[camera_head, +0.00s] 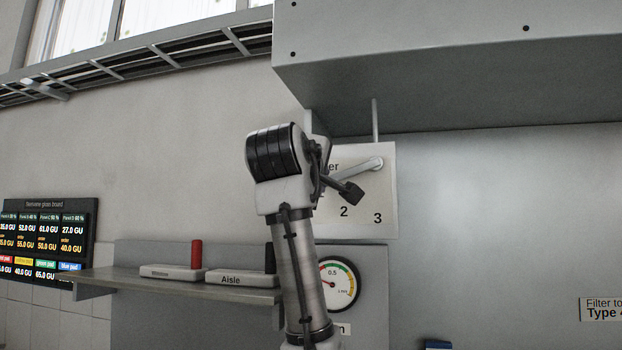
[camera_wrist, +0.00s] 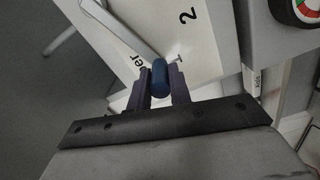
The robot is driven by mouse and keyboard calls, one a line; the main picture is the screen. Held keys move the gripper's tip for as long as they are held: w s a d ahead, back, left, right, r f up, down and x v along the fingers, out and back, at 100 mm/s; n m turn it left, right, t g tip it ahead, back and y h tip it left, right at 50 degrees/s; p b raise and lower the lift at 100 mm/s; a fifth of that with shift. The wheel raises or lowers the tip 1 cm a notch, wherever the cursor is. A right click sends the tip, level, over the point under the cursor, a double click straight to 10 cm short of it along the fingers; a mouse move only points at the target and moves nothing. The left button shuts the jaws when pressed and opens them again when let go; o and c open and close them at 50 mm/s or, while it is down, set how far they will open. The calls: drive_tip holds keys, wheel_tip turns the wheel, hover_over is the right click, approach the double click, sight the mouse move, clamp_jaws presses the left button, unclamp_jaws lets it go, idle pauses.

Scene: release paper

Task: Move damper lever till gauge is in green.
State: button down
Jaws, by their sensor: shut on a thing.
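The damper lever (camera_head: 350,172) is a grey bar on a white plate (camera_head: 385,226) marked 2 and 3. It slopes down left from its pivot, and its lower end is hidden behind my arm. In the wrist view the lever (camera_wrist: 118,28) ends in a blue knob (camera_wrist: 160,80). My gripper (camera_wrist: 160,77) is shut on this knob, one finger on each side, near the mark beside 2. The round gauge (camera_head: 338,285) hangs below the plate. Its needle appears to point left, toward the red part; green is at the top. The gauge's edge (camera_wrist: 297,10) also shows in the wrist view.
A large grey duct (camera_head: 450,60) juts out above the plate. A shelf (camera_head: 110,275) at left carries an Aisle block (camera_head: 235,280) and a block with a red handle (camera_head: 196,254). A display board (camera_head: 48,240) is at far left.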

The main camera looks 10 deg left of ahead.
drive_tip(key=c, duration=1.3)
unclamp_jaws()
drive_tip(key=shift+s, duration=0.1)
drive_tip(key=s+b, duration=0.5)
drive_tip(key=s, duration=0.8)
drive_tip(key=shift+s+a, duration=0.25)
drive_tip(key=shift+s, duration=0.1)
